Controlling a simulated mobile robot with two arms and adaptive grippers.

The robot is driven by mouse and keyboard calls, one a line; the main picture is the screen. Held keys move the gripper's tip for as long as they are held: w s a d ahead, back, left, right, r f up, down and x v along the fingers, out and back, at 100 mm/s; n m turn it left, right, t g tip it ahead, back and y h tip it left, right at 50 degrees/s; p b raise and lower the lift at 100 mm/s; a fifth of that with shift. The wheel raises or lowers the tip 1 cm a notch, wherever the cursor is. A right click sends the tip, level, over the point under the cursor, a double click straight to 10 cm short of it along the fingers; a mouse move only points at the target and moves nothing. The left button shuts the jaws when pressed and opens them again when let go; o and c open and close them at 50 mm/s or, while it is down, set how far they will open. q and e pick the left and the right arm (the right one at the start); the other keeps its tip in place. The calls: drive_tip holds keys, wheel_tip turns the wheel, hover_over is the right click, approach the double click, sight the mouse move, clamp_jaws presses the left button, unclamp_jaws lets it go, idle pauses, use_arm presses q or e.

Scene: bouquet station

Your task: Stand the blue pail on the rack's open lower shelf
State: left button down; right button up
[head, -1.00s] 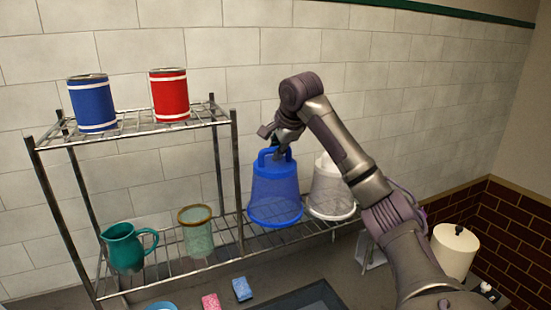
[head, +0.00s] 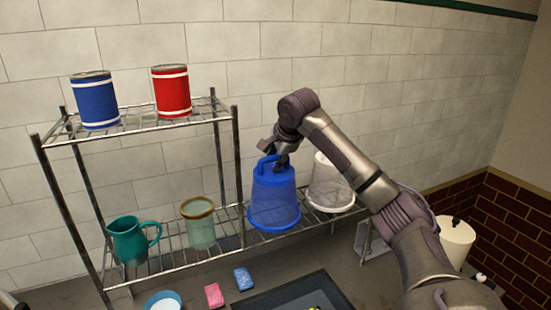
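My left gripper is not in view.
A teal pitcher (head: 130,241) and a greenish glass container (head: 200,226) stand left on the lower shelf, past a post. Blue (head: 96,101) and red (head: 171,93) cans stand on the upper shelf. Pink (head: 214,295) and blue (head: 243,279) sponges lie in front.

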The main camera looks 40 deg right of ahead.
drive_tip(key=shift+r, duration=0.15)
drive_tip(key=b+v, duration=0.4)
drive_tip(key=v, duration=0.8)
idle(0.4)
